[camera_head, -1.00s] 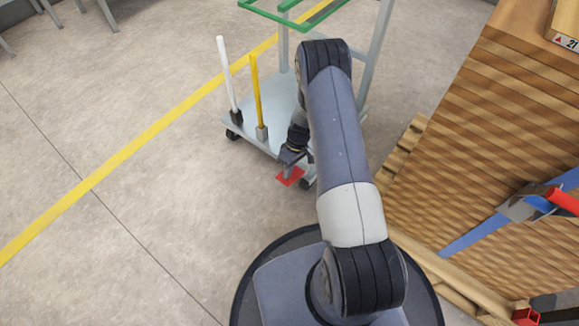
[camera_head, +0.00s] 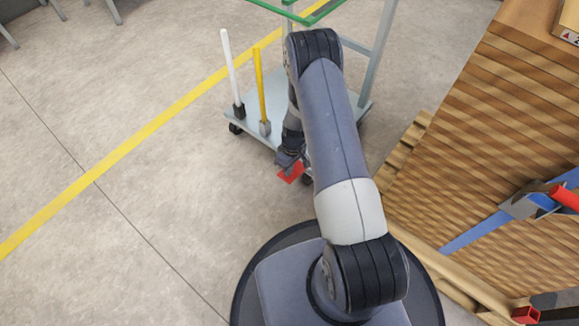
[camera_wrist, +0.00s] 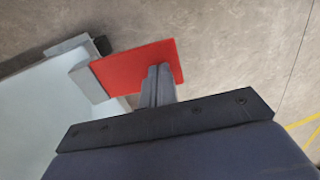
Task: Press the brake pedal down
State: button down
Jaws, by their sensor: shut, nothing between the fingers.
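The red brake pedal (camera_head: 291,172) sticks out from the near end of the cart, low by a caster. In the wrist view the pedal (camera_wrist: 125,68) is a flat red plate on a grey bracket (camera_wrist: 88,83). My gripper (camera_head: 287,160) is at the pedal, partly covering it in the head view. In the wrist view my gripper (camera_wrist: 159,72) has its fingers shut together, with the tips over the right part of the red plate. I cannot tell whether they touch it.
The cart deck (camera_head: 258,118) carries a white post (camera_head: 229,66) and a yellow post (camera_head: 260,88). A green frame (camera_head: 290,10) sits above. A wooden slatted stack (camera_head: 480,130) with a blue strap stands close on the right. The floor to the left is clear.

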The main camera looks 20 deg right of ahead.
aim_at(286, 178)
jog(key=shift+s+a+f+t+h, duration=0.2)
jog(key=shift+a+f+t+h, duration=0.1)
jog(key=shift+t+h, duration=0.25)
jog(key=shift+s+a+f+b, duration=0.15)
jog(key=shift+f+b, duration=0.55)
jog(key=shift+f, duration=0.05)
jog(key=shift+s+a+f+b, duration=0.15)
jog(key=shift+f+b, duration=0.5)
jog(key=shift+f, duration=0.05)
jog(key=shift+s+f, duration=0.1)
notch_tip(286, 178, up, 14)
jog(key=s+a+p, duration=0.1)
jog(key=p, duration=0.5)
jog(key=shift+a, duration=0.4)
